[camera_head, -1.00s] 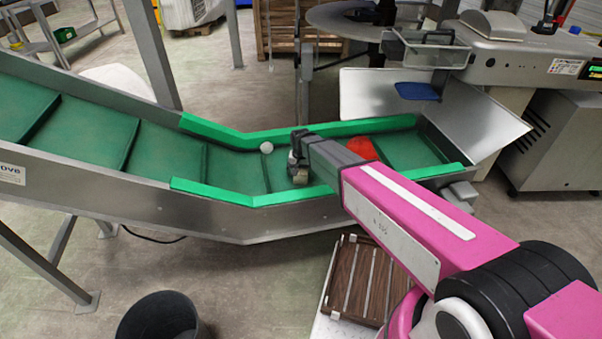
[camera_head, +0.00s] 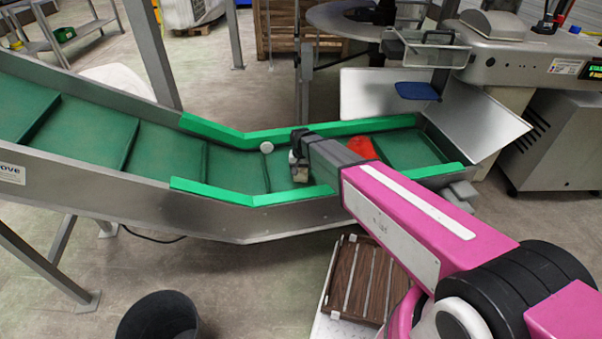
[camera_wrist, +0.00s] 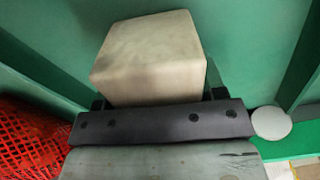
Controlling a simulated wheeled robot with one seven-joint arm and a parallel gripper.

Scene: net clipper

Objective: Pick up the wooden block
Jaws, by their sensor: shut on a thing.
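The pale wooden block (camera_wrist: 150,58) shows large in the wrist view, with a dark finger edge on each side of it. My gripper (camera_wrist: 158,98) is shut on the block, over the green conveyor belt. In the head view my gripper (camera_head: 299,172) is over the lower, flat part of the belt, and the block (camera_head: 301,174) shows small at its tip. I cannot tell whether the block touches the belt.
A white ball (camera_head: 267,147) lies on the green belt (camera_head: 232,166). It also shows in the wrist view (camera_wrist: 271,123). A red net (camera_head: 362,147) lies right of my gripper. Green side rails (camera_head: 250,196) edge the belt. A black bin (camera_head: 160,318) stands on the floor.

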